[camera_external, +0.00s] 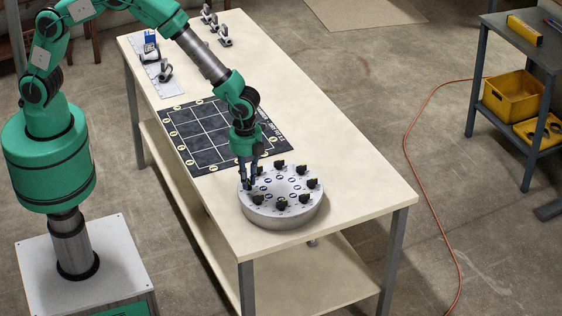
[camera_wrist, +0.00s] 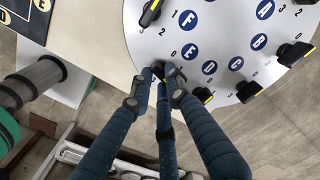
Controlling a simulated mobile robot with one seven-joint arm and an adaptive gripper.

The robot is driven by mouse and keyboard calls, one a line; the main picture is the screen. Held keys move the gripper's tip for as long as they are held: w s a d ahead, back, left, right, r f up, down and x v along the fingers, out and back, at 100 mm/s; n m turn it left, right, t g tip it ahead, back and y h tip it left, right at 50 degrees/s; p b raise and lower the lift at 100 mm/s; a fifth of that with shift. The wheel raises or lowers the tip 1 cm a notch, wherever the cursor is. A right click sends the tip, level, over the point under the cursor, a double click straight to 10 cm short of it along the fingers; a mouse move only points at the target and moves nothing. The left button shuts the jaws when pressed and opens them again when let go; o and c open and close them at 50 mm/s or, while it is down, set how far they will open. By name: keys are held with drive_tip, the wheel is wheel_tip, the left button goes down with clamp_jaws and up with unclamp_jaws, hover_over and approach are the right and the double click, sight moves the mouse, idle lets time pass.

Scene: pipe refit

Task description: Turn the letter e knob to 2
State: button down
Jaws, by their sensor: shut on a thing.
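A round grey dial plate (camera_external: 285,218) with several black knobs around its rim stands on the near end of the table. Blue letter discs sit inside the knob ring; the letter E disc (camera_wrist: 188,52) is beside my fingertips in the wrist view. My gripper (camera_external: 247,184) points down at the left rim of the plate, and its fingers (camera_wrist: 159,76) are shut on the dark knob nearest the E. The fingers mostly cover this knob, so its pointer direction cannot be read. A "0" and a "2" are printed near it, but which knob each belongs to is unclear.
The neighbouring F knob (camera_wrist: 150,12) and another black knob (camera_wrist: 203,95) are close on either side of my fingers. A black gridded mat (camera_external: 190,145) lies behind the plate. Small parts (camera_external: 222,37) stand at the far end. The table's right side is clear.

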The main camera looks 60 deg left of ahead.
drive_tip(key=shift+m, duration=1.7)
drive_tip(key=c, duration=1.7)
unclamp_jaws()
drive_tip(key=shift+o, duration=0.2)
drive_tip(key=shift+r, duration=0.15)
wheel_tip(320, 180, up, 12)
drive_tip(key=shift+a, duration=0.1)
